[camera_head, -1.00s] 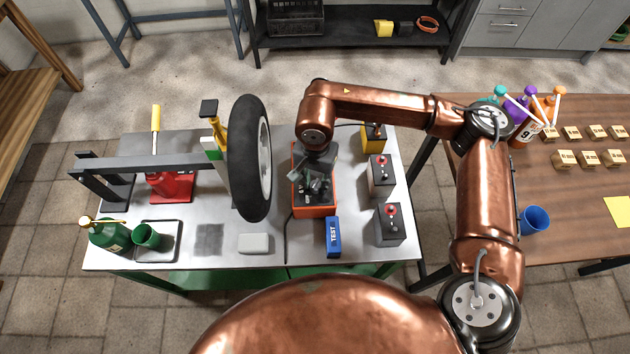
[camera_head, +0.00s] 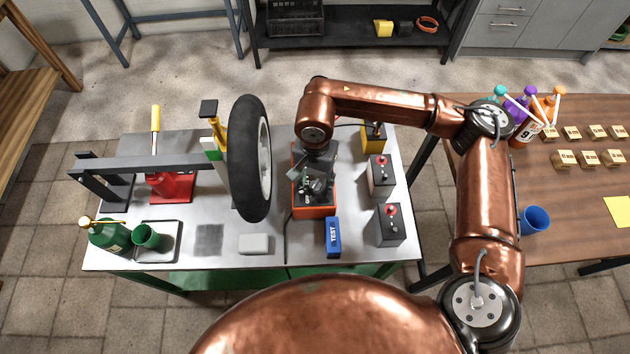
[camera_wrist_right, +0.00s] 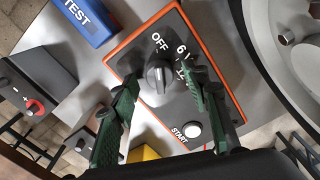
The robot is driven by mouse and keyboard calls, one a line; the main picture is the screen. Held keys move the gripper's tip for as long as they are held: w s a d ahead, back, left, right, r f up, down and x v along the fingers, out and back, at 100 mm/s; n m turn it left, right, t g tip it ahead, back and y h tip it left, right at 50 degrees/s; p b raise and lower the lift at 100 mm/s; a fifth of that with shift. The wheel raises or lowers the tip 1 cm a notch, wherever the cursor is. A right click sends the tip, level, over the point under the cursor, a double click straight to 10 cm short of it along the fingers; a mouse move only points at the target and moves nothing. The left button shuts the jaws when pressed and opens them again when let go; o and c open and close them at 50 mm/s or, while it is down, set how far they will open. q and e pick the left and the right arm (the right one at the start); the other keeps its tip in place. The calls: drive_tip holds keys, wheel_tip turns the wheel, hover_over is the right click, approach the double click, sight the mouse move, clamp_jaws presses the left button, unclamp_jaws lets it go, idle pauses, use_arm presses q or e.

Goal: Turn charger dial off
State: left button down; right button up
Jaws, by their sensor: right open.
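The charger (camera_head: 314,207) is an orange-edged box with a dark face, on the metal workbench. Its face fills the middle of the right wrist view (camera_wrist_right: 226,82), with OFF, 6, 12 and START labels. The grey charger dial (camera_wrist_right: 158,76) sits below OFF; I cannot tell its exact setting. My right gripper (camera_head: 318,184) is over the charger and hides part of its face. In the right wrist view, its green fingers (camera_wrist_right: 163,80) are open, one on each side of the dial; contact is not clear. My left gripper is not in view.
A blue TEST box (camera_head: 333,237) lies in front of the charger. Batteries (camera_head: 389,226) with red terminals stand right of it. An upright wheel (camera_head: 248,158) stands close on the left. A white round button (camera_wrist_right: 192,130) is by START.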

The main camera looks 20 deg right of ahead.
sight(315, 183)
wheel_tip(315, 183, up, 11)
drive_tip(key=shift+r, duration=0.2)
idle(0.6)
